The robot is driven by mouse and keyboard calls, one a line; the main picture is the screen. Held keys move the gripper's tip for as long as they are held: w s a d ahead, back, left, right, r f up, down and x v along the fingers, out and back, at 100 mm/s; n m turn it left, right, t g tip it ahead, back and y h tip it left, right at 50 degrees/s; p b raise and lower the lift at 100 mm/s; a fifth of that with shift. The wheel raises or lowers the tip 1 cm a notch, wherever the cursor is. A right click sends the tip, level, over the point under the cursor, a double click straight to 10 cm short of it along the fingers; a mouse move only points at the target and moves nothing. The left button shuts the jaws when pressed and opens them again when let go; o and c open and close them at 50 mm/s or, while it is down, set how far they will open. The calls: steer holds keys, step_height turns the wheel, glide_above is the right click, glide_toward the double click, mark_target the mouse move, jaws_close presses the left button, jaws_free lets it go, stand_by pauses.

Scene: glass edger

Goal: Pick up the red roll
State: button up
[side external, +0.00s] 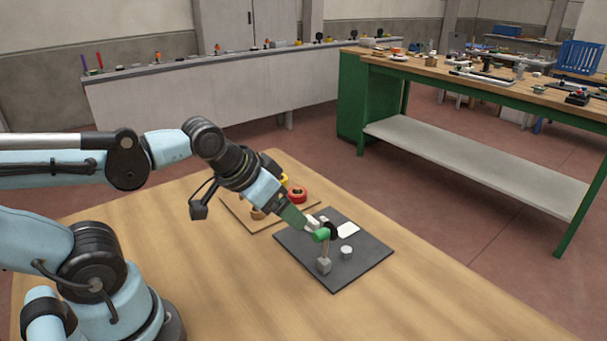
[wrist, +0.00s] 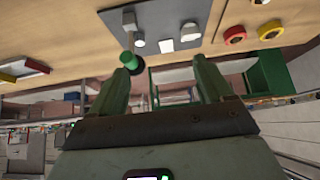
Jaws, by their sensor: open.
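The red roll (side external: 298,197) lies on a thin wooden board (side external: 236,211) at the back of the table, next to a yellow roll (side external: 284,179). In the wrist view the red roll (wrist: 227,36) shows at the upper right, outside the space between my fingers. My gripper (side external: 308,226) is above the dark mat, in front of the red roll in the side view. In the wrist view my gripper (wrist: 162,65) has its two green fingers apart, with nothing between them.
The dark mat (side external: 345,276) carries a small stand with a green and black piece (side external: 321,234), close to my fingertips. A white cylinder (side external: 346,252) and a white flat piece (side external: 348,230) are also on the mat. The table's near right is clear. A green workbench (side external: 480,140) stands behind.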

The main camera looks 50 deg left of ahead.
steer(key=n+t+h, duration=0.5)
steer(key=n, duration=2.6)
glide_toward(292, 191)
steer(key=x, duration=0.4)
steer(key=shift+w+d+r, duration=0.2)
steer(key=shift+d+r, duration=0.1)
steer(key=shift+r, duration=0.05)
steer(key=shift+n, duration=0.3)
steer(key=shift+f+x, duration=0.25)
steer(key=shift+x, duration=2.5)
steer(key=shift+s+d, duration=0.15)
steer(key=shift+s, duration=0.1)
steer(key=c, duration=1.1)
